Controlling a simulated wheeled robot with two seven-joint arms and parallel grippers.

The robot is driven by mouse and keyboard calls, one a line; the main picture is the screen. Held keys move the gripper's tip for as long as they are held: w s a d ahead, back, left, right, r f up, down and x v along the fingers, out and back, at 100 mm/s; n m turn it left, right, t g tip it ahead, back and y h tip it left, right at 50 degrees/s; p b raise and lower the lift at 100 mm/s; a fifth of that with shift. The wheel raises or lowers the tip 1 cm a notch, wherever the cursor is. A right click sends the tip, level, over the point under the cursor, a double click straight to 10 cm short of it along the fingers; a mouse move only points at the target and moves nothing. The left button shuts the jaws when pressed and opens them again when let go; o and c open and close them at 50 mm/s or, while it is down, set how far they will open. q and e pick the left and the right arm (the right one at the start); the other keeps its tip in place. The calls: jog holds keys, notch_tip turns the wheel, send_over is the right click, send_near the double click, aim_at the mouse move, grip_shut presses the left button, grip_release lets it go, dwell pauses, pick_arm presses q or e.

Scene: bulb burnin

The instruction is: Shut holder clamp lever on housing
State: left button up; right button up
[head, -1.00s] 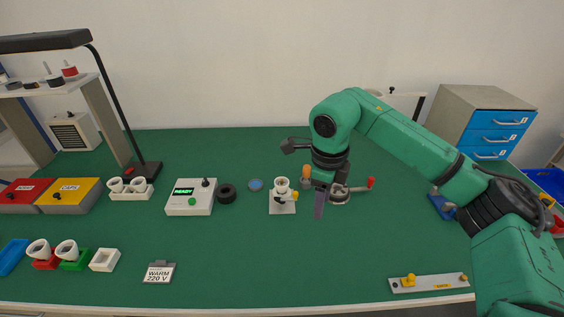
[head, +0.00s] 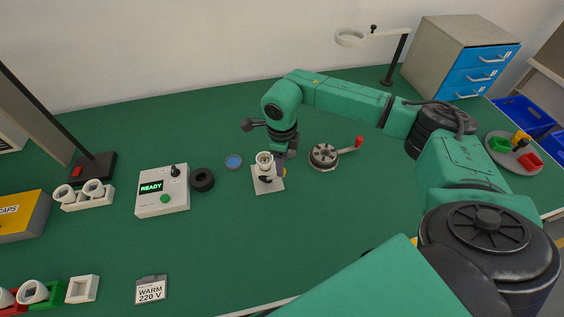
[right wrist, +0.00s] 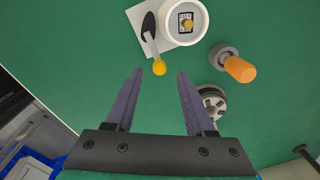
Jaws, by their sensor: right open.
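The holder (head: 268,185) is a white plate with a white round housing (head: 264,158) standing on it. In the right wrist view the housing (right wrist: 183,20) is at the top, beside a black pivot. The clamp lever (right wrist: 152,46) runs from that pivot to a yellow knob (right wrist: 160,67). My right gripper (right wrist: 159,72) is open and empty, with the knob in line with the gap between its fingertips. In the head view my right gripper (head: 281,169) is at the holder's right side and partly hides the lever. I cannot tell whether the fingers touch the knob. My left gripper is out of view.
An orange-handled tool (right wrist: 238,68) stands close to the right finger. A round grey fixture with a red-knobbed lever (head: 324,156) sits to the right. A black ring (head: 203,180), a blue disc (head: 233,161) and the READY box (head: 162,190) lie left.

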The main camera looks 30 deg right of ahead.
aim_at(272, 178)
notch_tip(272, 178, down, 2)
jog(key=shift+f, duration=0.45)
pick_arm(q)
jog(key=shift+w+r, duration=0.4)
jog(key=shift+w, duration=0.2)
pick_arm(e)
grip_shut()
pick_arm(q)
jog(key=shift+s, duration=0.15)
